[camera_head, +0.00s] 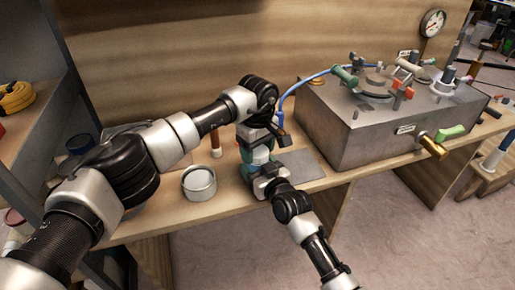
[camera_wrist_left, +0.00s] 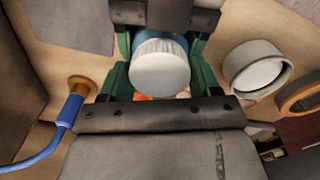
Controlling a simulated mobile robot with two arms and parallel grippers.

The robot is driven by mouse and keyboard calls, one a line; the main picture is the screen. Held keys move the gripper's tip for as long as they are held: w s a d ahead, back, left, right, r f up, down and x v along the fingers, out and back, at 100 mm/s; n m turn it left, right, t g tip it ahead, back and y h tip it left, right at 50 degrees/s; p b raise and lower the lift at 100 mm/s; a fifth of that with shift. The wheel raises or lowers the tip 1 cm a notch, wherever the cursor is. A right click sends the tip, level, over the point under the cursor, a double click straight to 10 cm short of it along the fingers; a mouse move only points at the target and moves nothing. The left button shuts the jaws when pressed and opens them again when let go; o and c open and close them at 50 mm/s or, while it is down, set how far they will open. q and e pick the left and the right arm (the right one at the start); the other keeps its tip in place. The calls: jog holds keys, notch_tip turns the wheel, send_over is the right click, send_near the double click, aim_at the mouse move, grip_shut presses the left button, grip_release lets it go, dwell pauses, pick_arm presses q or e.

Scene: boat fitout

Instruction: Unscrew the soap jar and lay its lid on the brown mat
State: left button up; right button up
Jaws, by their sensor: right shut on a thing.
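The soap jar (camera_wrist_left: 178,42) has a bluish body and a white ribbed lid (camera_wrist_left: 160,70). The lid is on the jar. My left gripper (camera_head: 258,143) is above the jar in the head view. In the left wrist view its green fingers (camera_wrist_left: 161,82) stand apart on both sides of the lid; contact is unclear. My right gripper (camera_head: 263,176) is shut on the jar's body from the front. The jar is mostly hidden by the grippers in the head view. A flat, greyish mat (camera_head: 303,166) lies on the bench right of the jar; no clearly brown mat shows.
An open round tin (camera_head: 199,184) with pale contents stands left of the jar, near the bench edge. A large grey metal box (camera_head: 372,130) with valves and handles stands to the right. A blue hose (camera_head: 298,87) runs behind the mat. The shelf (camera_head: 38,95) is at far left.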

pick_arm(q)
jog(key=c, duration=0.4)
jog(key=n, duration=0.6)
jog(key=shift+n, duration=0.3)
jog(key=o, duration=1)
jog(key=shift+r, duration=2.35)
pick_arm(e)
jog(key=o, duration=1.8)
